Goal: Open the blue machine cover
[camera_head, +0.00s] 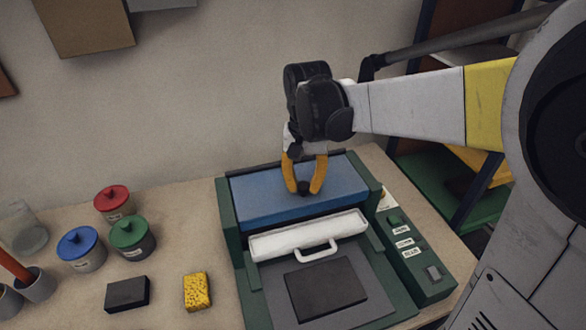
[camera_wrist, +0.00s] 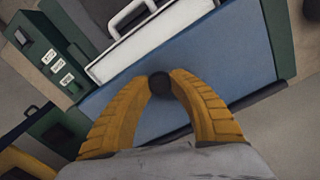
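The blue machine cover (camera_head: 345,178) lies closed over the back part of a green-framed machine (camera_head: 228,215). A small round black knob (camera_wrist: 160,86) stands on the blue cover, which also fills the middle of the wrist view (camera_wrist: 230,50). My gripper (camera_head: 304,184) has two yellow fingers reaching down to the cover. Its fingertips (camera_wrist: 159,80) sit on both sides of the knob and appear to touch it. The knob is partly hidden by the fingertips in the head view.
A white panel with a handle (camera_head: 308,238) lies in front of the cover, above a dark plate (camera_head: 326,288). A green control box (camera_head: 412,250) is on the right. Lidded jars (camera_head: 133,238), a black block (camera_head: 127,293) and a yellow sponge (camera_head: 197,292) stand on the left.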

